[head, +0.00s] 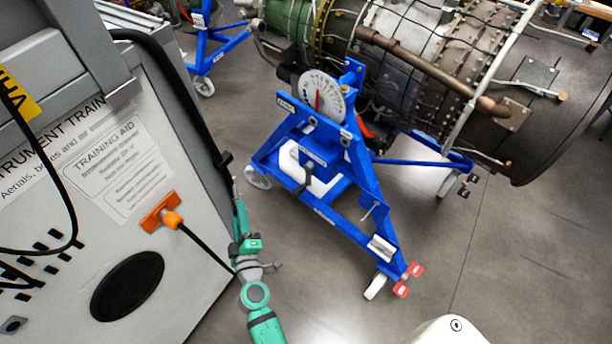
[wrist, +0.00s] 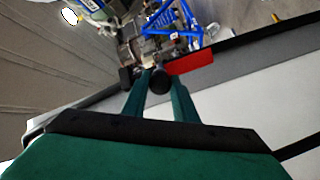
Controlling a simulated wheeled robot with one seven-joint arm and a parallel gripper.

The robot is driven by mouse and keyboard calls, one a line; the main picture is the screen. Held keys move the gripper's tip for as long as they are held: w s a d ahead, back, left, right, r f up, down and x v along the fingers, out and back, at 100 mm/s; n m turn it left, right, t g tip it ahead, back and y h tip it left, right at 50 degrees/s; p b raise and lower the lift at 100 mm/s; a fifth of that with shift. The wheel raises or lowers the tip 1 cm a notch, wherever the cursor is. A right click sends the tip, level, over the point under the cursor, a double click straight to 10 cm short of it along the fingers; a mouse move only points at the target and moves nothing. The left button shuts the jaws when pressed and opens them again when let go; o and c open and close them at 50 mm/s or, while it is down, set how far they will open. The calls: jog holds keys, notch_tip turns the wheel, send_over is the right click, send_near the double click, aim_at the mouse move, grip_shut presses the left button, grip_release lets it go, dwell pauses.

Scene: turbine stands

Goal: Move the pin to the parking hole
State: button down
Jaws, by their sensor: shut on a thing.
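In the wrist view my gripper (wrist: 161,88) is shut, with its two green fingers on either side of a dark, round-ended piece (wrist: 160,81), which I take to be the pin. A flat red piece (wrist: 190,63) shows just beyond the right fingertip; whether it is joined to the pin I cannot tell. In the head view my green arm reaches up beside the grey cabinet, and the pin cannot be made out there. The blue stand (head: 372,190) with a round white dial (head: 323,95) stands to the right, apart from my arm. I cannot make out the parking hole.
The grey cabinet (head: 130,185) fills the left, with an orange plug (head: 172,220) and black cables. A turbine engine (head: 400,65) lies above and behind the stand. Red end pieces (head: 415,270) mark the stand's near foot. Grey floor (head: 480,250) is open to the right.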

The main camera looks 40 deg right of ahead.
jog(key=s+d+r+m+g+h, duration=0.4)
jog(key=d+r+m+g+h, duration=0.1)
jog(key=d, duration=0.6)
jog(key=s+d+r+m+g+h, duration=0.3)
jog(key=d+r+m+g+h, duration=0.3)
jog(key=d, duration=0.6)
jog(key=shift+s+d+r+m+g+h, duration=0.15)
jog(key=shift+s+r+m+g+h, duration=0.2)
jog(key=shift+r+g, duration=1)
jog(key=shift+w+d+r+t, duration=0.1)
jog(key=shift+d+r+t, duration=0.15)
jog(key=shift+d+r, duration=0.1)
jog(key=shift+s+d, duration=0.1)
jog(key=shift+s, duration=0.1)
jog(key=shift+w+d, duration=0.35)
jog(key=shift+d, duration=0.05)
jog(key=shift+d, duration=0.4)
jog(key=shift+x, duration=1.85)
